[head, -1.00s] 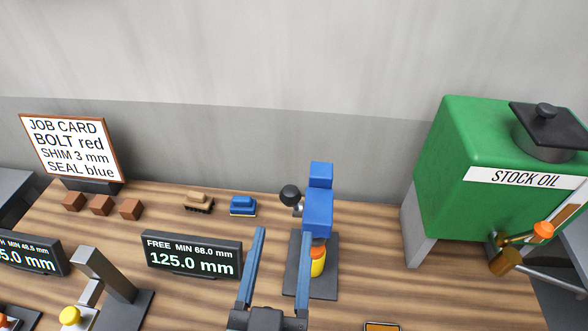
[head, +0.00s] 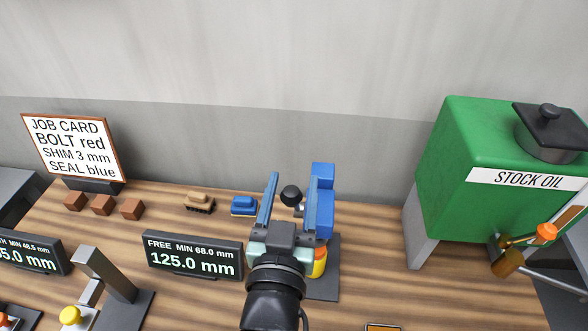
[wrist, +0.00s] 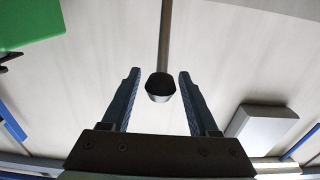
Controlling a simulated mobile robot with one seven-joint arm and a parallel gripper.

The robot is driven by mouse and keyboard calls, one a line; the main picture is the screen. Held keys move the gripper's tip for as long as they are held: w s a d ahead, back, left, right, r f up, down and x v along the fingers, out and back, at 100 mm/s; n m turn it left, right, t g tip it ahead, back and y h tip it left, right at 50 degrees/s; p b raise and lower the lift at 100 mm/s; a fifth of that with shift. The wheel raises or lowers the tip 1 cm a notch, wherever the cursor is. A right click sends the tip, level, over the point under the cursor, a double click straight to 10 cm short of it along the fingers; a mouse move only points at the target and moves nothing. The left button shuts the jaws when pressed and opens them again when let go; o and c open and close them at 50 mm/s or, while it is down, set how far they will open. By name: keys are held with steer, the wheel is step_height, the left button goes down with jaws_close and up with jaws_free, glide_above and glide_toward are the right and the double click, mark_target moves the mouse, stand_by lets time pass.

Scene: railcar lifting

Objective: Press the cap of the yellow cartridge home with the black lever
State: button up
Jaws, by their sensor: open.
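A blue press (head: 322,171) stands on a dark base plate (head: 327,285). The yellow cartridge (head: 319,268) stands under its head, mostly hidden behind my gripper; its orange-red top just shows. The black lever ends in a round black knob (head: 291,192) at the press's left side. My gripper (head: 297,180) is open in front of the press, with the knob between its two fingers in the head view. In the wrist view the lever's black end (wrist: 160,88) also shows between the fingers, with clear gaps both sides. Whether the fingertips reach around it in depth is unclear.
A display reading 125.0 mm (head: 193,255) stands left of the press. The green stock oil tank (head: 450,170) stands at right. Bare bench lies between press and tank.

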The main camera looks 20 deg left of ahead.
steer(key=shift+p+x, duration=0.3)
steer(key=shift+x, duration=0.8)
jaws_close()
stand_by(0.7)
